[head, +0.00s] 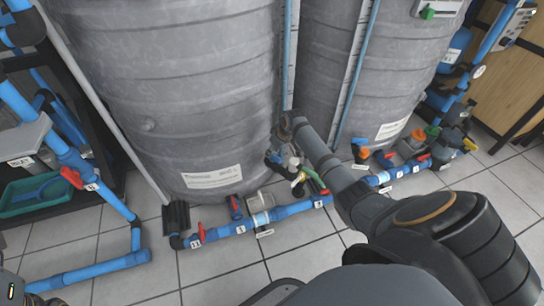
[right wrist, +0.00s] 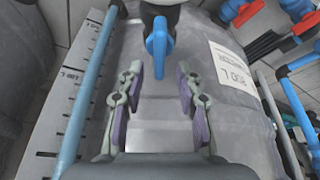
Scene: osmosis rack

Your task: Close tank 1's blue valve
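The handle lies just beyond the fingertips, and nothing is between the pads. In the head view my right gripper (head: 284,160) is low against the front of the left grey tank (head: 170,90), near its base. The gripper and arm hide much of the valve there.
A blue pipe (head: 235,229) with red-handled valves (head: 201,231) runs along the tank base. A second grey tank (head: 400,70) is to the right. A scale strip (right wrist: 80,85) with a blue tube is beside my fingers.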

